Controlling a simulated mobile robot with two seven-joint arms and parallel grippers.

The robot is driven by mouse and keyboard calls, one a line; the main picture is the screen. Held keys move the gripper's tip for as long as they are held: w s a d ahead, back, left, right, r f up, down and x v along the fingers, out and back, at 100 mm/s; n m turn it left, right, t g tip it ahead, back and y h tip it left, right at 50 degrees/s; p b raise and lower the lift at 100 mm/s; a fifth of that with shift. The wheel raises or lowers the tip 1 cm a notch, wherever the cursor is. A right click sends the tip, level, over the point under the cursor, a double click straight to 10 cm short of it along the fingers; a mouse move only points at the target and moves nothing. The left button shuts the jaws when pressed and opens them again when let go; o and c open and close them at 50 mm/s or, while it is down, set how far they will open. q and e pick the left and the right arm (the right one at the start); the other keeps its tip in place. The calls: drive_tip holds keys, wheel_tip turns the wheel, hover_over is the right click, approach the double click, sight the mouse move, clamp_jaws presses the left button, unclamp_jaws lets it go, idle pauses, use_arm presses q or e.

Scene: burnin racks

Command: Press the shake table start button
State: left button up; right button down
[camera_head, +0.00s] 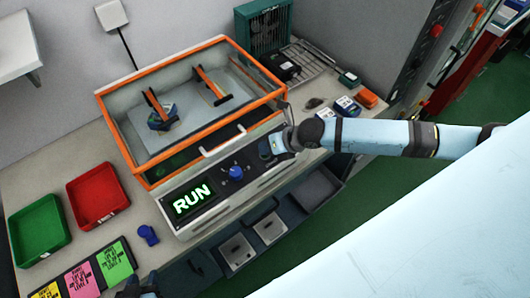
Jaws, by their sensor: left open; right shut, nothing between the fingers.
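The shake table (180,213) stands on the bench, with an orange-framed clear enclosure (146,182) above its front panel. Its display (192,200) shows RUN in green letters. A blue knob (236,173) sits right of the display. My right gripper (272,147) is shut and empty, at the right end of the front panel. The start button is not visible, and that part of the panel is covered by the gripper. I cannot tell whether the fingertips touch it. My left gripper (138,288) is open at the bottom edge, mostly cut off, apart from the shake table.
A green tray (14,238) and a red tray (74,206) stand on the left, with coloured cards (83,281) in front. A small blue object (148,235) lies nearby. Small boxes (347,106) and a wire rack (312,60) are behind my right arm.

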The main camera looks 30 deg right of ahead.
drive_tip(key=shift+r+p, duration=0.65)
drive_tip(key=shift+r, duration=0.15)
wheel_tip(320, 180, up, 5)
drive_tip(key=p, duration=0.4)
idle(0.5)
